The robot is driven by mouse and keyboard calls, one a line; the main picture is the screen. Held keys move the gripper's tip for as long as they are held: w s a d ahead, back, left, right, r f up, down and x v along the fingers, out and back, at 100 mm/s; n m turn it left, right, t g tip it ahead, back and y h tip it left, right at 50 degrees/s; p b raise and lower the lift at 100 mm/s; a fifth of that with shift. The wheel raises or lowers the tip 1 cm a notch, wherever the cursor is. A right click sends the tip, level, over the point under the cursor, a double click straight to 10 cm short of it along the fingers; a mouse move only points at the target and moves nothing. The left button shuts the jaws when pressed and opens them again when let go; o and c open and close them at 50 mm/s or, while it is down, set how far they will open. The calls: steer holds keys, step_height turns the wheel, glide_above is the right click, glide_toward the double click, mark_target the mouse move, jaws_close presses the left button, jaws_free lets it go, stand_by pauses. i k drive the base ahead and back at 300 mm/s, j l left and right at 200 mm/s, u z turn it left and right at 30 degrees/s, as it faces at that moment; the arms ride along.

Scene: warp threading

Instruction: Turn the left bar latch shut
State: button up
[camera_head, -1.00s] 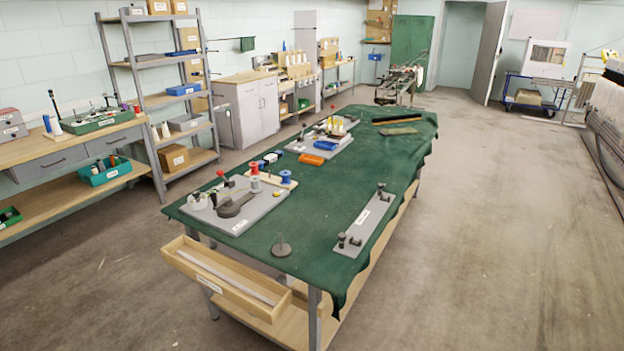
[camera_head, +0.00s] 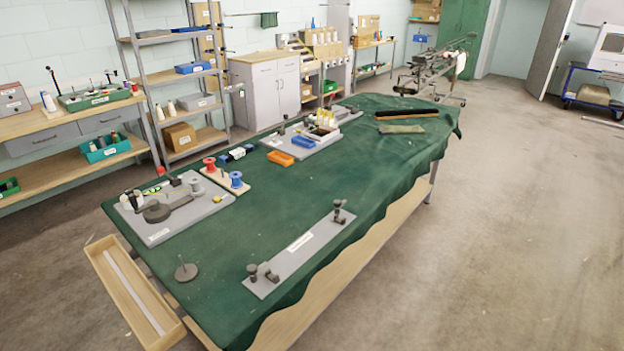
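A long grey plate (camera_head: 308,241) with a white label lies on the green-covered table. Small dark fittings stand at both its ends: a near-left pair (camera_head: 262,272) and a far-right group (camera_head: 340,212). These may be the bar latches, but they are too small to tell whether either is turned open or shut. No bar is clearly seen across them. My gripper is not in view.
The green-covered table (camera_head: 240,250) fills the middle. An open wooden drawer (camera_head: 105,290) juts out at the near left.

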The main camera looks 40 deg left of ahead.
mark_target(338, 204)
steer(key=i+u, duration=0.8)
steer(key=i+l+u, duration=0.2)
steer(key=u, duration=0.2)
steer(key=i+l+u, duration=0.4)
steer(key=i+u, duration=0.25)
steer(key=u, duration=0.25)
steer(key=i+l+u, duration=0.1)
steer(key=i+u, duration=0.15)
steer(key=u, duration=0.2)
steer(key=i+l+u, duration=0.15)
steer(key=u, duration=0.35)
steer(key=i+l+u, duration=0.25)
steer(key=u, duration=0.2)
